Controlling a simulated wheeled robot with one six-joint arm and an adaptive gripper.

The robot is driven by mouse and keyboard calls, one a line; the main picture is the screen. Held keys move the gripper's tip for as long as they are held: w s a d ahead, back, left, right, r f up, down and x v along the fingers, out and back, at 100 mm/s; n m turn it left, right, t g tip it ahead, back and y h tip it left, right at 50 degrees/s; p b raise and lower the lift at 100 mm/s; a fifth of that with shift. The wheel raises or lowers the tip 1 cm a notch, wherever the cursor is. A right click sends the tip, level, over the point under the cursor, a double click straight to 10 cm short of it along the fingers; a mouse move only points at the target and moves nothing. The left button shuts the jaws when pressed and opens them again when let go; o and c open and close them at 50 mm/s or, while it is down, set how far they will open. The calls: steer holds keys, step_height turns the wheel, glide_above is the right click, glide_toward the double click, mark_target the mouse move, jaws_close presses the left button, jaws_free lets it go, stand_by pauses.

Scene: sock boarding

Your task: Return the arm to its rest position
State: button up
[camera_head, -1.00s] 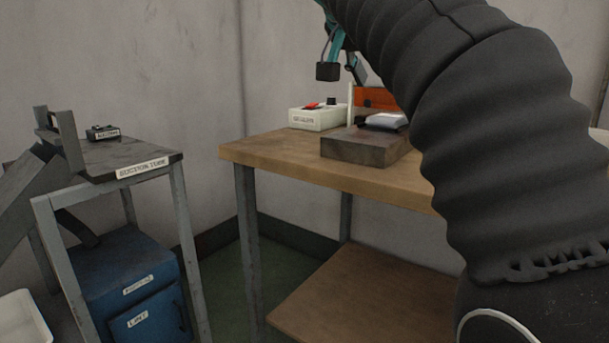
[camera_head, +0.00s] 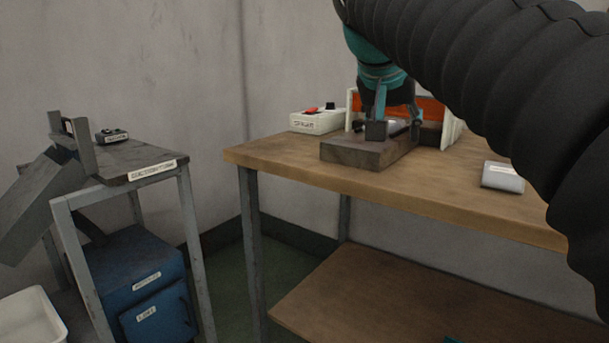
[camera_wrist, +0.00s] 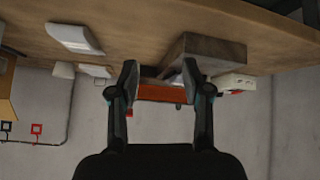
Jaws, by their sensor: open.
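The orange panel (camera_wrist: 160,94) shows beyond the fingertips. Whether a finger touches the block or stand cannot be told.
The wooden table (camera_head: 480,212) carries a white control box (camera_head: 316,122) with a red switch and a small white object (camera_head: 502,177) at right. A metal side stand (camera_head: 150,158) is at left, with a blue cabinet (camera_head: 140,280) below. A white bin (camera_head: 30,318) sits lower left.

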steer(key=s+d+f+n+y+p, duration=0.1)
steer(key=s+f+n+y+p, duration=0.1)
steer(key=s+f, duration=0.8)
steer(key=s+f+n+g+y+p, duration=0.1)
steer(key=s+f+n+y+p, duration=0.1)
steer(key=s+f, duration=0.8)
step_height(320, 180, down, 6)
steer(key=shift+d+f+g+p, duration=0.25)
steer(key=shift+d+g+p, duration=0.1)
steer(key=shift+p, duration=0.45)
